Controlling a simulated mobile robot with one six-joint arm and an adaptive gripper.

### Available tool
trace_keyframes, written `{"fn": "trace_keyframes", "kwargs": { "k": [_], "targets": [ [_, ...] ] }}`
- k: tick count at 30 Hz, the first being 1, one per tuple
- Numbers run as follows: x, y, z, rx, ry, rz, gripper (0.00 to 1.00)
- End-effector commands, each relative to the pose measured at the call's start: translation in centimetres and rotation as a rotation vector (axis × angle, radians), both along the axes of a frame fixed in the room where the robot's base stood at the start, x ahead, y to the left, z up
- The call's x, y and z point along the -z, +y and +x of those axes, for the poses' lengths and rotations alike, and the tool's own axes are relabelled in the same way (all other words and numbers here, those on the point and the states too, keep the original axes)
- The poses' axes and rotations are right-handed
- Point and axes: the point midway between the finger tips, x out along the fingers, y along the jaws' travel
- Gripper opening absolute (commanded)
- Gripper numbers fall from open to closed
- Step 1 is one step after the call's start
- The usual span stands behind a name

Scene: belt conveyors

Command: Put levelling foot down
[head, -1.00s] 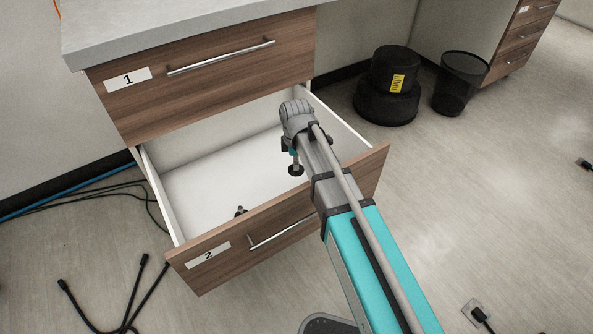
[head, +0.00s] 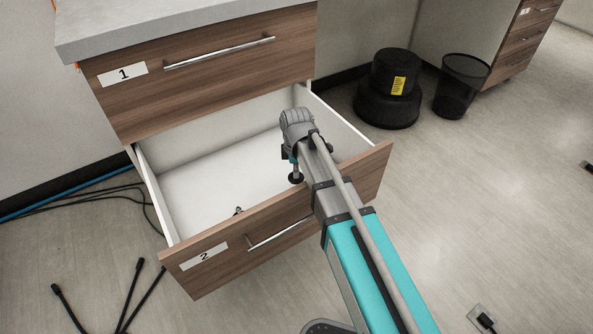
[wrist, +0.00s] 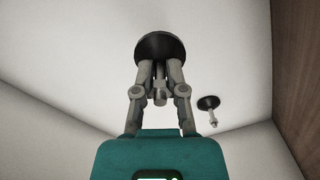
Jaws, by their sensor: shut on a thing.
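My gripper (head: 292,160) hangs over the open drawer marked 2 (head: 193,262). It is shut on a levelling foot (head: 296,179), a black round disc on a metal stem. In the wrist view the held foot's disc (wrist: 158,46) is at the fingertips (wrist: 160,70), with its stem between the fingers. A second levelling foot (wrist: 208,103) lies on the drawer floor, to the right in the wrist view. It shows small in the head view (head: 238,211), behind the drawer front. How high the held foot is above the floor is hard to tell.
The white drawer floor (head: 205,190) is otherwise mostly clear. Closed drawer 1 (head: 205,85) and the grey worktop (head: 160,22) are above and behind. A black bin (head: 461,85) and a stacked black object (head: 388,105) stand right. Cables (head: 128,295) lie on the floor at left.

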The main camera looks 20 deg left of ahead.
Motion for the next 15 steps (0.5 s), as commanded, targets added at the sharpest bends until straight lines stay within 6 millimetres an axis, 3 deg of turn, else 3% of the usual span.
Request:
{"fn": "trace_keyframes", "kwargs": {
  "k": [15],
  "targets": [
    [1.2, 0.0, 0.0, 0.0, 0.0, 0.0, 0.0]
  ]
}}
